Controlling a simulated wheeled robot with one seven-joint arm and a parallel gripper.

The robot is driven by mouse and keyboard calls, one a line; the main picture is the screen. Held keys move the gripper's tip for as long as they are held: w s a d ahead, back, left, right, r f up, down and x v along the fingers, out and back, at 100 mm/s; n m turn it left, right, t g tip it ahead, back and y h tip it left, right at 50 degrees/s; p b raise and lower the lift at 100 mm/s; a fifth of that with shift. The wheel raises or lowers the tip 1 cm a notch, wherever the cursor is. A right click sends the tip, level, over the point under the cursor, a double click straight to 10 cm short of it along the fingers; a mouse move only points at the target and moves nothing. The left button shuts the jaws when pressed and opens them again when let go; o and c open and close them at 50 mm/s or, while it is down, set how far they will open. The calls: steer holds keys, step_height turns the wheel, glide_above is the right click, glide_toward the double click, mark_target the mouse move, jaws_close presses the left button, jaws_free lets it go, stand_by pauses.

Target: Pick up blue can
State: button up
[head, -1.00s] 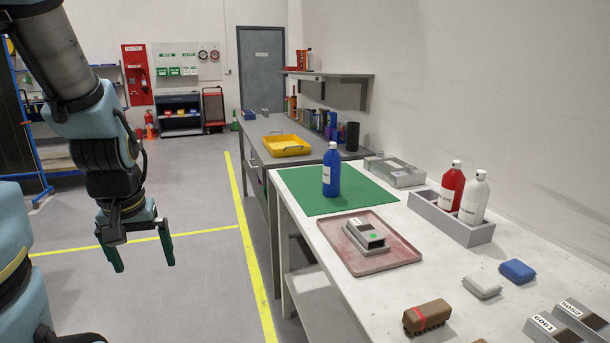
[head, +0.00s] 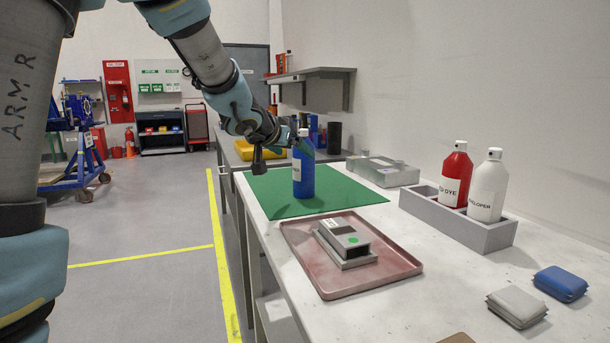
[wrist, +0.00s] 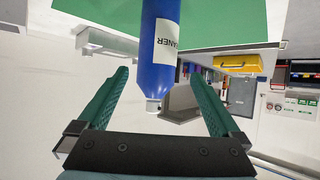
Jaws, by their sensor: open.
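The blue can (head: 304,172) stands upright on the green mat (head: 350,195) at the left part of the bench. My gripper (wrist: 155,95) is open, with one green finger on each side of the can. In the head view my fingers are mostly hidden by the can and wrist.
A reddish tray (head: 400,265) holding a grey metal block (head: 343,243) lies in front of the mat. A grey holder (head: 440,220) with red (head: 455,178) and white (head: 487,190) bottles stands right. A clear-grey case (head: 383,171) lies behind. A yellow bin (head: 247,150) sits beyond.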

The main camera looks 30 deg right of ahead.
mark_target(304, 156)
steer(key=x, duration=0.6)
steer(key=shift+d+b, duration=0.4)
steer(key=shift+d, duration=0.05)
steer(key=shift+r, duration=0.1)
jaws_close()
stand_by(0.4)
